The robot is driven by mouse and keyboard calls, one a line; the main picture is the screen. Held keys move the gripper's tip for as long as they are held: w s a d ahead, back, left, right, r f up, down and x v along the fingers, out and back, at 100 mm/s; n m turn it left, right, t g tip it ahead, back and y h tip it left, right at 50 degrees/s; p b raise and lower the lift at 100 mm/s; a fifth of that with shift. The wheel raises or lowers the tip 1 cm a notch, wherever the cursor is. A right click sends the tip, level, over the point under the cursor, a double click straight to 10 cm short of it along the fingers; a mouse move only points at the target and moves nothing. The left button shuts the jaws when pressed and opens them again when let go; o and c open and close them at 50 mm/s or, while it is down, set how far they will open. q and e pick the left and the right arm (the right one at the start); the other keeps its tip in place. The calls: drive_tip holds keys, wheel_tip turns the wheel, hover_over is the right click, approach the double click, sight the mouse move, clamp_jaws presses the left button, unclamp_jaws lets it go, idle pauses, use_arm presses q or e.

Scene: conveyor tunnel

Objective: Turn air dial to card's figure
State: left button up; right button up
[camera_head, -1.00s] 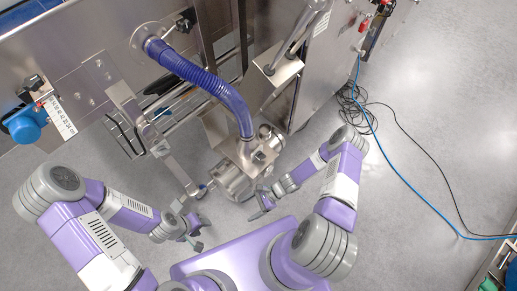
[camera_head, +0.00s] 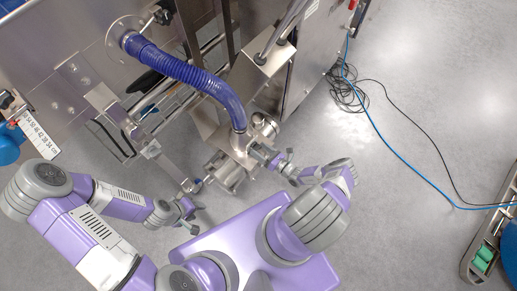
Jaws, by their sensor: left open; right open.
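I cannot make out an air dial or a card with a readable figure. My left gripper (camera_head: 190,222) is open and empty, below and left of that fitting. My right gripper (camera_head: 262,152) is open, close against the right side of the cylinder unit. Its fingertips are small and partly lost against the metal, so I cannot tell whether they touch it.
A steel machine frame (camera_head: 85,82) fills the upper left. A white scale strip marked in cm (camera_head: 42,132) is at the left edge. A blue cable (camera_head: 388,145) and coiled black cable (camera_head: 345,95) lie on the floor. A grey rail with green pieces (camera_head: 482,258) is lower right.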

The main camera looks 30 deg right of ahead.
drive_tip(key=shift+w+a, duration=0.25)
drive_tip(key=shift+w, duration=0.4)
drive_tip(key=c, duration=1)
drive_tip(key=shift+c, duration=0.2)
